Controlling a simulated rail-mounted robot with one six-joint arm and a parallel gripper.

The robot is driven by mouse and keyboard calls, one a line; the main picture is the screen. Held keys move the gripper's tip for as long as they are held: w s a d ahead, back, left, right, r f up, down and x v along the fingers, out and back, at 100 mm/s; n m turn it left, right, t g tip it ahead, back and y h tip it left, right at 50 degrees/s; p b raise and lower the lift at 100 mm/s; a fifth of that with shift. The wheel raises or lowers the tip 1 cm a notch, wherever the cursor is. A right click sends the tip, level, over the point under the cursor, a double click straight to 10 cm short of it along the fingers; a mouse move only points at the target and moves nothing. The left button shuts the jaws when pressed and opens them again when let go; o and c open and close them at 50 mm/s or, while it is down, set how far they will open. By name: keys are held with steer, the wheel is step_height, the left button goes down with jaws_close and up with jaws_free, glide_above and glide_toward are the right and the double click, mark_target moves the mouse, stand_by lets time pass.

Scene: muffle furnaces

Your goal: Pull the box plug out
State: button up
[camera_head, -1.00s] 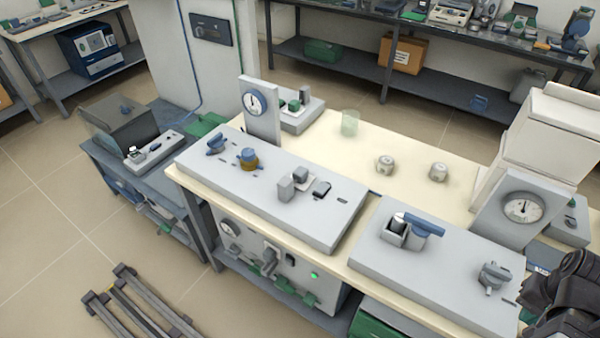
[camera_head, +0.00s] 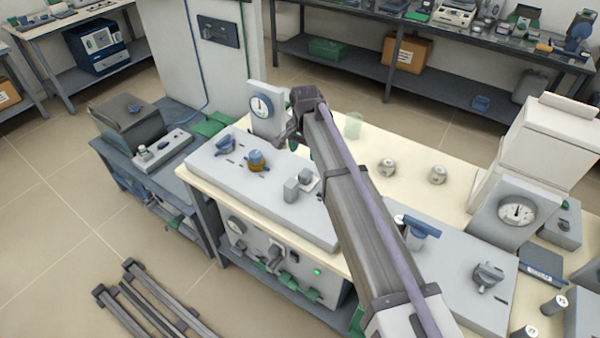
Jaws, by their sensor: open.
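A grey upright box-shaped plug (camera_head: 291,190) stands on the left grey sloped panel (camera_head: 218,172). A smaller blue-grey block (camera_head: 306,176) sits just right of and behind it on a pale plate. I cannot tell for certain which of these is the box plug. My arm reaches up from the lower right, across the right part of this panel. Its dark end with my gripper (camera_head: 287,139) is above the panel's back edge, right of the dial gauge and apart from both blocks. My gripper is open; its fingertips are small and hard to make out.
A dial gauge (camera_head: 261,106) stands close left of my gripper. Blue knobs (camera_head: 225,145) and an amber-based knob (camera_head: 256,160) are on the left panel. The right panel (camera_head: 463,312) bears a blue handle (camera_head: 422,227). A glass beaker (camera_head: 353,126) and two small pots stand behind.

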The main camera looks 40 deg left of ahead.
mark_target(305, 172)
steer(key=shift+d+f+b, duration=0.15)
steer(key=shift+f+b, duration=0.25)
step_height(305, 172, down, 10)
steer(key=b, duration=1)
steer(key=shift+w+f, duration=0.1)
steer(key=shift+f, duration=0.05)
jaws_close()
step_height(305, 172, up, 5)
steer(key=p, duration=0.4)
steer(key=shift+f, duration=0.4)
